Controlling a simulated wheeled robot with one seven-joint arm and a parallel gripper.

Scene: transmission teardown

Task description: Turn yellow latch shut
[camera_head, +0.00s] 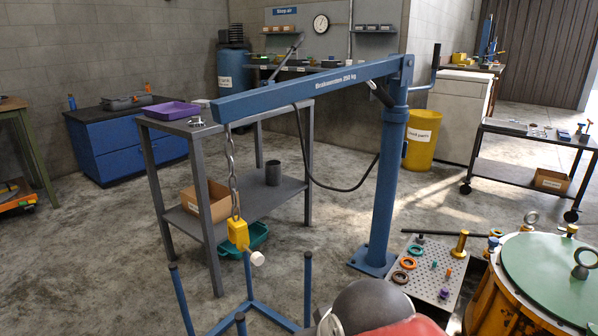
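A yellow block (238,234) hangs at the lower end of a chain (232,180) from the blue crane arm. A pale round knob (257,259) sticks out at its lower right. This block is the likeliest yellow latch, but it is too small to tell whether it is open or shut. Nothing is seen touching it. Rounded dark grey and red parts at the bottom centre seem to be my own arm. My gripper's fingers cannot be made out in this view.
A blue crane (391,180) stands on the floor. A blue stand with upright posts (308,285) is below the block. A grey table (215,128) is behind it. A perforated tray (430,270) and a yellow drum-like housing with a green lid (550,270) are at the right.

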